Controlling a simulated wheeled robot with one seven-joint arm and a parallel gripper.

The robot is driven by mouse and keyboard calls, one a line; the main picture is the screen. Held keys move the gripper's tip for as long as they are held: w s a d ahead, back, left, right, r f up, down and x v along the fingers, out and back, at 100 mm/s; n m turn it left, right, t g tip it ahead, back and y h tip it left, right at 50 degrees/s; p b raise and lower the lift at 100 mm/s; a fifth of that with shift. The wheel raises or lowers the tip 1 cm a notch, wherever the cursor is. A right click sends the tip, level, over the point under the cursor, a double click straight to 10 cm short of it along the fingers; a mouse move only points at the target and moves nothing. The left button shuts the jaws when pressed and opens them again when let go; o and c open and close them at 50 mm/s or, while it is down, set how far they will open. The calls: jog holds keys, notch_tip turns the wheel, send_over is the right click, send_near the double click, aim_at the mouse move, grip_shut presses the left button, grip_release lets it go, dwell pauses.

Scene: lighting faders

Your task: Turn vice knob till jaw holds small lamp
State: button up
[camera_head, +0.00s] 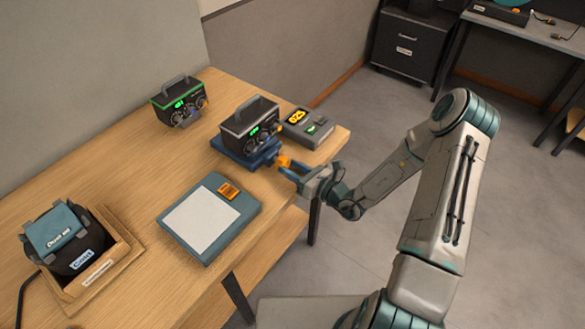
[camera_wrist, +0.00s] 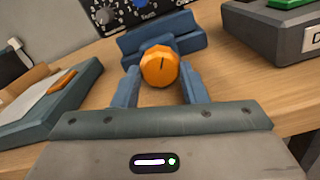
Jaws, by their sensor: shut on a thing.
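The vice (camera_head: 243,154) is a blue block on the table near its right end, and its blue body (camera_wrist: 172,40) also shows in the wrist view. A dark lamp box (camera_head: 250,122) with a handle and a green display sits in it. The orange vice knob (camera_head: 285,162) faces my arm. In the wrist view the knob (camera_wrist: 160,67) has a dark pointer line that stands nearly upright. My gripper (camera_head: 292,170) is shut on the knob, with one blue finger at each side. How tightly the jaw sits against the lamp box is hidden.
A similar box with a green top edge (camera_head: 179,101) stands behind left. A grey device with a yellow display (camera_head: 307,127) is right of the vice. A teal board (camera_head: 209,217) and a wooden tray (camera_head: 134,243) with a bag lie left. Bare table lies between.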

jog(key=o, duration=1)
jog(key=shift+c, duration=0.2)
jog(key=shift+d, duration=0.1)
jog(key=b+v, duration=0.3)
jog(key=v, duration=1)
jog(key=shift+s+d, duration=0.25)
jog(key=shift+s, duration=0.05)
